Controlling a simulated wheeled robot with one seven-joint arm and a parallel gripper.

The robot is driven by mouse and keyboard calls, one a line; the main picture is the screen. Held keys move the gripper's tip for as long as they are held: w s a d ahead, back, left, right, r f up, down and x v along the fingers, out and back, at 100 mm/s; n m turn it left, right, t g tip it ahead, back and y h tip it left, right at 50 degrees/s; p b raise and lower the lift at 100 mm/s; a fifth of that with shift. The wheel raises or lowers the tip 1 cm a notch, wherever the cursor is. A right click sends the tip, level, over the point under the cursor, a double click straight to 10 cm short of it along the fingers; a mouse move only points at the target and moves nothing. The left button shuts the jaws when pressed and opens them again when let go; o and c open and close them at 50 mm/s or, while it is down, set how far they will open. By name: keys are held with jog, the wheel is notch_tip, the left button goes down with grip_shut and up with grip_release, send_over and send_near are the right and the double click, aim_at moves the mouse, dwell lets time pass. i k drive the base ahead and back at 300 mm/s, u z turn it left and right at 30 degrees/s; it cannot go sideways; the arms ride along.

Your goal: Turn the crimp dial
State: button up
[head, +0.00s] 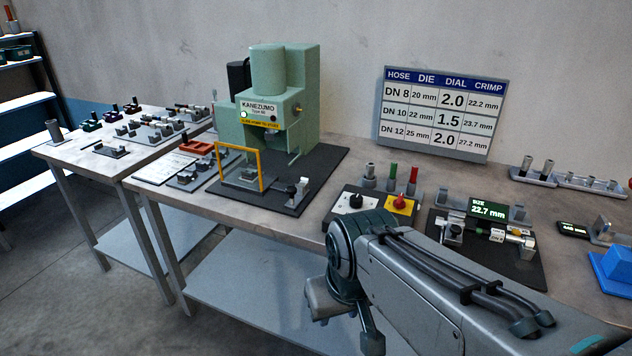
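A dark control box (336,213) sits near the front edge of the bench. On its left is a round white-faced dial (346,207) with a black knob, likely the crimp dial; its setting is too small to read. On its right is a red knob (400,202) on a yellow plate. My arm comes in from the lower right, and its end hangs in front of the bench edge, below the box and apart from the dial. My gripper (347,318) is seen only partly at that end; whether its fingers are open or shut is unclear.
A green press (306,105) with a yellow guard frame (262,167) stands left of the box. A chart (441,114) lists DN 8, 10 and 12. A gauge display (489,209) reads 22.7 mm. A blue block (612,268) lies far right. Pins stand behind the box.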

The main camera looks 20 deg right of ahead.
aim_at(356, 200)
jog(key=z, duration=0.2)
jog(key=i, duration=0.85)
jog(key=z, duration=0.55)
